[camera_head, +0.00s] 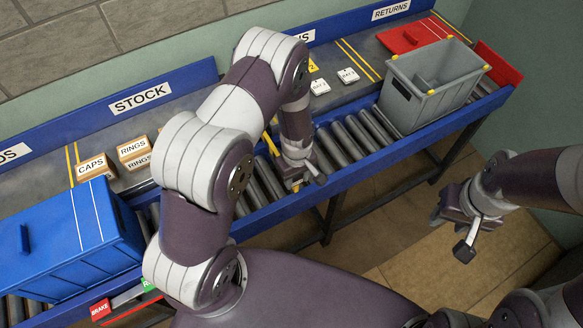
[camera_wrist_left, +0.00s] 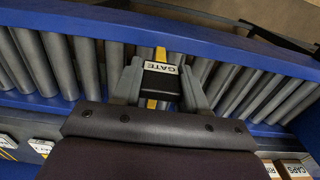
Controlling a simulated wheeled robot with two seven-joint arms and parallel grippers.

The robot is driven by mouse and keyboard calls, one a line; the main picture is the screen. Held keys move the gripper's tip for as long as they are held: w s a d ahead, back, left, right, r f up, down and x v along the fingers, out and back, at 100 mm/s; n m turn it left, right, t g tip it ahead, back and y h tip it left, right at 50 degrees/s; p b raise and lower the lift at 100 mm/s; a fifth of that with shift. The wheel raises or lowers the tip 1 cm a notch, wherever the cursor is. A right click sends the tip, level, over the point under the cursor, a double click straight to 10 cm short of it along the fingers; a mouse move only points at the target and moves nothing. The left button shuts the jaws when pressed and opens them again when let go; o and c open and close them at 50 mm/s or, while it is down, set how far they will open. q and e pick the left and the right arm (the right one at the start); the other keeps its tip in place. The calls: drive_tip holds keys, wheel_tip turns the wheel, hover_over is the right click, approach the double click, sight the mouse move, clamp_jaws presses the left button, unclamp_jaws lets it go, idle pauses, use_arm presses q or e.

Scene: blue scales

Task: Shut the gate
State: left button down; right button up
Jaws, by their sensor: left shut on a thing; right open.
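The gate shows in the left wrist view as a black handle with a white GATE label (camera_wrist_left: 160,68) and yellow bar pieces (camera_wrist_left: 160,53) in line with it, across the rollers. My left gripper (camera_wrist_left: 160,88) has its two grey fingers on either side of the black handle and is shut on it. In the head view my left gripper (camera_head: 304,178) is low over the roller conveyor near its front blue rail. A yellow piece of the gate (camera_head: 271,143) shows there, and my arm hides much of it. My right gripper (camera_head: 464,226) is open and empty, right of the conveyor above the floor.
A blue crate (camera_head: 62,243) stands on the rollers at left and a grey crate (camera_head: 437,88) at right. CAPS (camera_head: 93,166) and RINGS (camera_head: 135,148) boxes and white cards (camera_head: 348,75) lie on the shelf behind. Bare rollers (camera_head: 357,133) lie between gripper and grey crate.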

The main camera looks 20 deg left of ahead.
use_arm(q)
drive_tip(key=shift+s, duration=0.1)
drive_tip(key=c, duration=0.6)
unclamp_jaws()
drive_tip(key=shift+d, duration=0.1)
drive_tip(key=shift+s+d, duration=0.1)
drive_tip(key=shift+d, duration=0.05)
drive_tip(key=shift+r, duration=0.15)
wheel_tip(320, 180, up, 12)
drive_tip(key=b, duration=0.1)
drive_tip(key=shift+r, duration=0.25)
